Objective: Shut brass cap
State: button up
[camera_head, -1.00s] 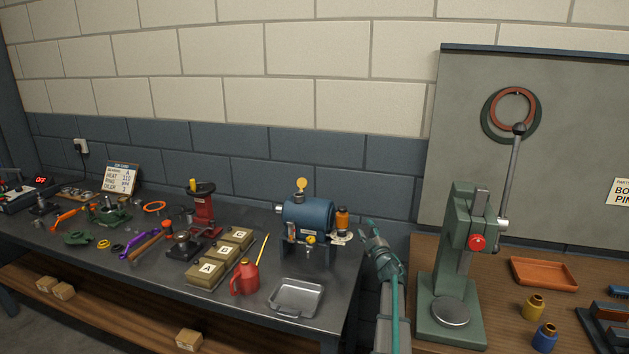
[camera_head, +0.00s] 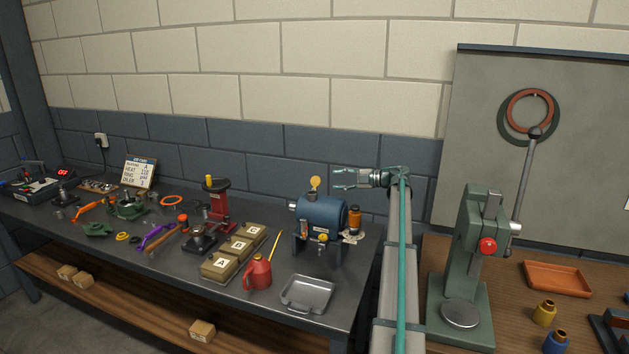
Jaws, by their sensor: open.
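The brass cap (camera_head: 315,183) is a round yellow disc standing up on top of the blue cylindrical casing (camera_head: 322,212). It looks tilted up and open; its hinge is too small to make out. My gripper (camera_head: 337,179) is open and empty. It points left, at about the cap's height in the picture and a little to its right. The fingers appear apart from the cap, though the depth between them is hard to tell.
An amber jar (camera_head: 355,217) is at the casing's right end, and a small brass tap (camera_head: 322,238) is on its front. A metal tray (camera_head: 308,292), a red oil can (camera_head: 257,272) and lettered boxes (camera_head: 219,267) stand in front. A green press (camera_head: 468,262) is at right.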

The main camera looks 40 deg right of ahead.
aim_at(318, 180)
jog(key=p+x, duration=0.2)
jog(key=x, duration=0.6)
jog(key=shift+r+p, duration=0.15)
jog(key=shift+p, duration=0.2)
jog(key=shift+w+a, duration=0.2)
jog(key=shift+w, duration=0.1)
grip_shut()
